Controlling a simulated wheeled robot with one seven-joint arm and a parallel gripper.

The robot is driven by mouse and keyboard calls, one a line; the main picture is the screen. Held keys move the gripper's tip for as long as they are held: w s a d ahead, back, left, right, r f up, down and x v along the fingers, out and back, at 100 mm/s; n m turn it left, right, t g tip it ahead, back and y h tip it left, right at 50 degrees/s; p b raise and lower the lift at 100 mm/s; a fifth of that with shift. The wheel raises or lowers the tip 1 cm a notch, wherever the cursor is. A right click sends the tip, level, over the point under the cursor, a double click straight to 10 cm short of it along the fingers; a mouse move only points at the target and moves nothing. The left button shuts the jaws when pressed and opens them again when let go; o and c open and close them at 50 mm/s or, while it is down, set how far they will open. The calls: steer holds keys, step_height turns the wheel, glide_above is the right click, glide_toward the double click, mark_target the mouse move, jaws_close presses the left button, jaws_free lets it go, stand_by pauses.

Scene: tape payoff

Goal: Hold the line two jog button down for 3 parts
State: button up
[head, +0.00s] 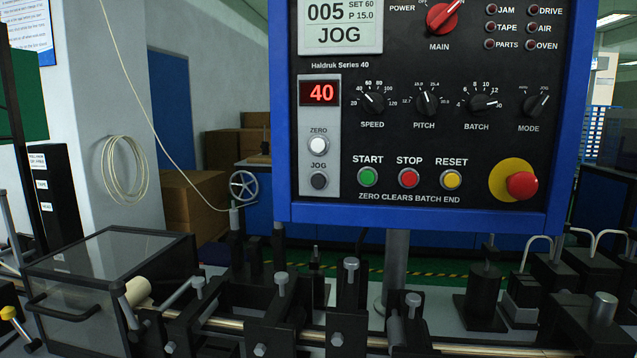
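The control panel (421,210) has a blue frame and a black face and fills the upper right of the head view. Its dark round JOG button (319,181) sits on a light grey strip, below the white ZERO button (318,145). The red counter (320,93) above them reads 40. The screen (340,27) reads 005, SET 60, P 15.0 and JOG. The panel is marked Haldruk Series 40; I see no line number on it. My gripper is not in view, and nothing visible touches the JOG button.
Green START (367,177), red STOP (408,178) and yellow RESET (452,180) buttons sit right of JOG. A red emergency stop (521,185) juts out at lower right. Below the panel, a machine rail (225,323) with upright posts and a lidded box (105,285) crosses the view.

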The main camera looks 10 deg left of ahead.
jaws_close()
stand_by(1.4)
